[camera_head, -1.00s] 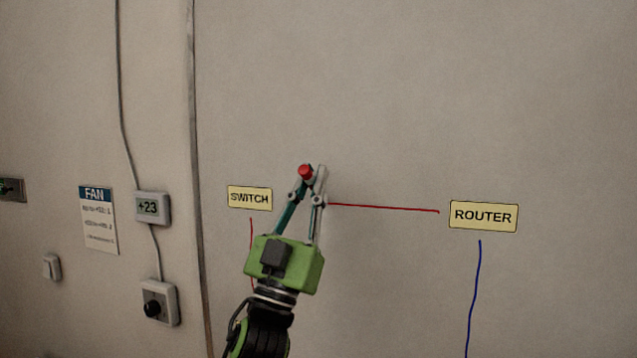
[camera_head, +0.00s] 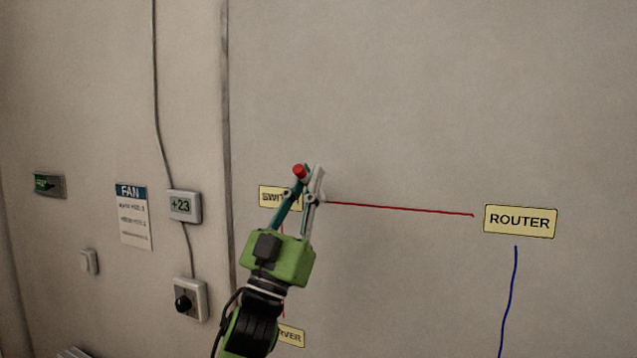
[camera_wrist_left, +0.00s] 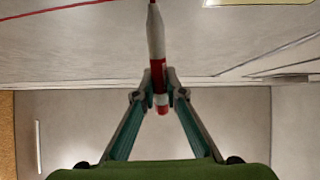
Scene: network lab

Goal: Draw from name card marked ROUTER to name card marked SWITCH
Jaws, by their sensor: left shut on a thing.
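The yellow ROUTER card (camera_head: 520,221) is on the wall at the right. The yellow SWITCH card (camera_head: 272,196) is left of it, its right part hidden behind my left gripper (camera_head: 308,178). That gripper is shut on a red and white marker (camera_head: 299,171), which also shows in the left wrist view (camera_wrist_left: 156,45) between the fingers (camera_wrist_left: 160,82). A red line (camera_head: 400,208) runs along the wall from just left of the ROUTER card to the gripper. In the wrist view the red line (camera_wrist_left: 60,8) reaches the marker's tip. My right gripper is out of view.
A blue line (camera_head: 508,300) runs down below the ROUTER card. A partly hidden card ending in "RVER" (camera_head: 293,337) is low behind my arm. A FAN sheet (camera_head: 134,217), a +23 display (camera_head: 183,206) and a knob box (camera_head: 190,300) are at the left.

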